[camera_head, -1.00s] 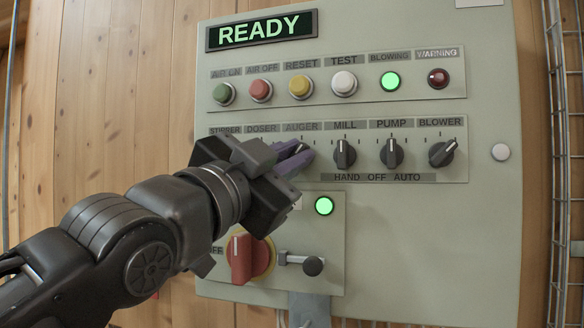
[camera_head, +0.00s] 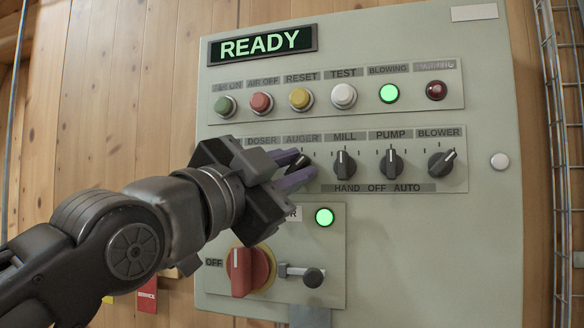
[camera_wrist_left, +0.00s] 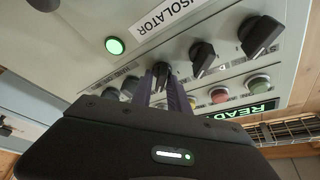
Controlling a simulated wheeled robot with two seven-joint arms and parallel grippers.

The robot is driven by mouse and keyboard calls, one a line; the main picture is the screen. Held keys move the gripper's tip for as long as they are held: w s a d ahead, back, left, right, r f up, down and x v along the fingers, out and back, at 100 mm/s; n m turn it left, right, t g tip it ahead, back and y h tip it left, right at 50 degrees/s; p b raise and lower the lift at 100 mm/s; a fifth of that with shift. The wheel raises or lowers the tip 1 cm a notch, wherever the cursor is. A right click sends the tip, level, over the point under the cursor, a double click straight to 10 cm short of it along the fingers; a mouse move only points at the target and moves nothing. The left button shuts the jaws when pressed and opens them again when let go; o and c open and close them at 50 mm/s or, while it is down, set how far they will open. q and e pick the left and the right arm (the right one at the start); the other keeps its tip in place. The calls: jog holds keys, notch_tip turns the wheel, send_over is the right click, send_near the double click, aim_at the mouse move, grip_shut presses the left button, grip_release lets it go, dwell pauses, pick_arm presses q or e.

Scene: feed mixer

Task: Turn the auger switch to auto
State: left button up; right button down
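The auger switch (camera_head: 301,161) is a black knob under the AUGER label, third in the selector row. Its handle appears tilted to the upper right, like the blower switch (camera_head: 441,161). Fingers partly hide it. My left gripper (camera_head: 293,169) reaches in from the left, its two purple fingers apart, one on each side of the knob. In the left wrist view the auger knob (camera_wrist_left: 162,72) shows between the fingertips (camera_wrist_left: 163,90); a narrow gap seems to show, but contact is hard to judge. My right gripper is not in view.
The mill switch (camera_head: 345,161) and pump switch (camera_head: 391,161) stand upright to the right. Coloured push buttons (camera_head: 300,98) are above. A red isolator handle (camera_head: 242,271) and a lit green lamp (camera_head: 324,217) are below. My gripper hides the doser and stirrer switches.

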pick_arm(q)
jog(key=shift+o, duration=1.1)
jog(key=shift+s+a+f+b, duration=0.15)
jog(key=shift+s+a+b, duration=0.05)
jog(key=shift+s+b, duration=0.15)
jog(key=b+v, duration=0.3)
jog(key=v, duration=0.4)
jog(key=shift+b, duration=0.35)
